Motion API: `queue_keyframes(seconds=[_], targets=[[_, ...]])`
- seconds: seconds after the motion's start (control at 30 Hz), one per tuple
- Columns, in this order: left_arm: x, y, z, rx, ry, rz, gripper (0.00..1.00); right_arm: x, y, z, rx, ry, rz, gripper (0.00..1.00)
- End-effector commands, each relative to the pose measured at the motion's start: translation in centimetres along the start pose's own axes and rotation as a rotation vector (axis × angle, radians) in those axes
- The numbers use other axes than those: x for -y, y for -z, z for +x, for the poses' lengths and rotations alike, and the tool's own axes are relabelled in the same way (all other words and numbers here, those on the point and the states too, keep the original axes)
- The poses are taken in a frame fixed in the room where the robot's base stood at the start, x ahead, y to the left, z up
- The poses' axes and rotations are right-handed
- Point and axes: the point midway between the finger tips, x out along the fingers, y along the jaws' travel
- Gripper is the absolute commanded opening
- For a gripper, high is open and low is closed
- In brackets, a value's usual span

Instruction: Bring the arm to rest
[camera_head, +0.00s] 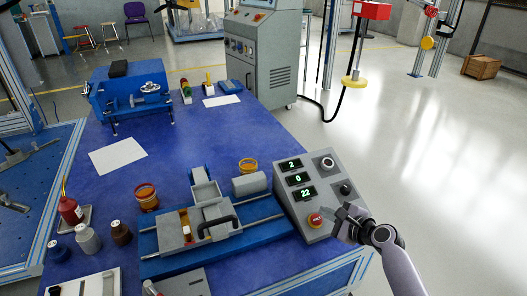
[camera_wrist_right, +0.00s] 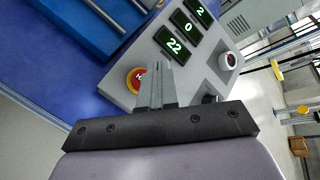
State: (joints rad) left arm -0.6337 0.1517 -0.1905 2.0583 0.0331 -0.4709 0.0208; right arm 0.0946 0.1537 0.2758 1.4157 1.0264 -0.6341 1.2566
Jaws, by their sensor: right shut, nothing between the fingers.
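My right gripper (camera_head: 338,216) is shut and empty in the head view, its arm coming in from the lower right. Its fingertips are over the lower part of a grey control box (camera_head: 287,182), close to a red button (camera_head: 315,220). In the right wrist view the shut fingers (camera_wrist_right: 156,70) point at the box, just right of the red button (camera_wrist_right: 136,80). I cannot tell whether the fingertips touch the panel. Three lit displays (camera_head: 297,178) read 2, 0 and 22. My left gripper is not in view.
A grey and blue sliding fixture (camera_head: 212,225) stands left of the box on the blue table (camera_head: 185,150). Small bottles (camera_head: 88,238) and a blue machine (camera_head: 130,92) are further left. Open floor (camera_head: 440,190) lies to the right.

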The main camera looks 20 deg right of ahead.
Motion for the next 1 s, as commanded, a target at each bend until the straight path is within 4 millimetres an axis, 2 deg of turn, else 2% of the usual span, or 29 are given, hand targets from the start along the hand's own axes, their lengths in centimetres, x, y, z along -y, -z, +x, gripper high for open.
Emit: queue_keyframes(seconds=[0.07, 0.17, 0.27, 0.37, 0.5, 0.7, 0.87, 0.9, 1.0], targets=[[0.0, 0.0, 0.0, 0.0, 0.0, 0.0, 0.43, -0.1, 0.0, 0.0, -0.001, -0.002, -0.009, 0.0], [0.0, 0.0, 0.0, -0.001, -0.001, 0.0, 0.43, -1.4, 0.0, -0.5, -0.017, -0.024, -0.102, 0.0], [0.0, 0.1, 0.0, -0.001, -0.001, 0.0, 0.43, -4.5, 0.0, -1.6, -0.046, -0.076, -0.339, 0.0], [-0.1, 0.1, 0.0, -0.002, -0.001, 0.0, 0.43, -8.8, -0.5, -3.7, -0.061, -0.15, -0.697, 0.0], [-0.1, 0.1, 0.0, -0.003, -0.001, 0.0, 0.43, -14.3, -2.4, -7.3, -0.029, -0.237, -1.227, 0.0], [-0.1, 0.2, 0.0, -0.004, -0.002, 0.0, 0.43, -19.5, -6.1, -12.3, 0.068, -0.279, -1.836, 0.0], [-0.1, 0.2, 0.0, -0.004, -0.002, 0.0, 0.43, -22.0, -9.5, -16.1, 0.148, -0.258, -2.226, 0.0], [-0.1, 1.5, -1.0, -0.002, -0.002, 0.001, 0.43, -20.6, -10.3, -16.5, 0.14, -0.256, -2.235, 0.0], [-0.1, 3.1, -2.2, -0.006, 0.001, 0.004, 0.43, -19.2, -11.1, -17.2, 0.134, -0.262, -2.23, 0.0]])
